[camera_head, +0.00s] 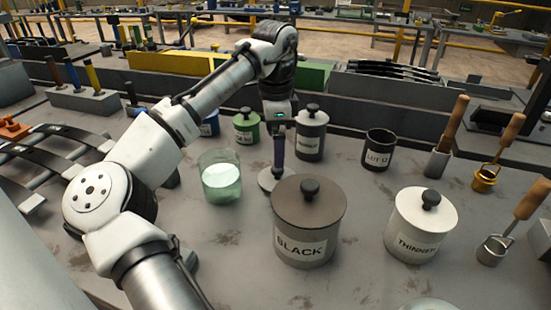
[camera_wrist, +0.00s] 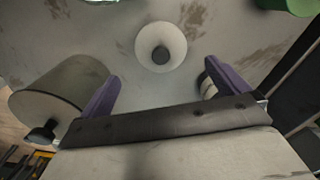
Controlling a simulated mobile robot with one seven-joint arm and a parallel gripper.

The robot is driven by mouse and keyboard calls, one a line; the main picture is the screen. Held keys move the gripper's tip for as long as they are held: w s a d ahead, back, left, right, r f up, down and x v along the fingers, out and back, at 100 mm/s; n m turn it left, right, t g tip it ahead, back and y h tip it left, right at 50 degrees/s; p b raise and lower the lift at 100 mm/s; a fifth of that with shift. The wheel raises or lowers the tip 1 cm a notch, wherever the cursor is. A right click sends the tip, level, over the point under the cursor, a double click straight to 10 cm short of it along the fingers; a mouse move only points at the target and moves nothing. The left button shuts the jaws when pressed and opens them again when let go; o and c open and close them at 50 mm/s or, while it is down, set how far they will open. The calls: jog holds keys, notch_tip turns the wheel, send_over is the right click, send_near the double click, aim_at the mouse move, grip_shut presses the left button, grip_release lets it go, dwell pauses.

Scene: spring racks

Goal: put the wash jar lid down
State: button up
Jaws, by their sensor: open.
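The wash jar lid is a pale disc (camera_head: 268,180) lying flat on the bench, partly hidden behind the BLACK canister in the head view. In the wrist view the lid (camera_wrist: 176,37) shows whole, with a dark round knob in its middle. My gripper (camera_head: 279,168) points down just over the lid. In the wrist view its two purple fingers (camera_wrist: 162,72) are apart and empty, with the lid showing beyond and between their tips. An uncovered glass jar (camera_head: 221,183) with pale green liquid, likely the wash jar, stands left of the lid.
The BLACK canister (camera_head: 305,224) stands close in front of the lid. A white THINNER canister (camera_head: 420,227) is to the right. A grey canister (camera_head: 311,137) and a green one (camera_head: 246,128) stand behind. A dark open cup (camera_head: 379,150) is at the back right.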

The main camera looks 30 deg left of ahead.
jog(key=shift+r, duration=1.45)
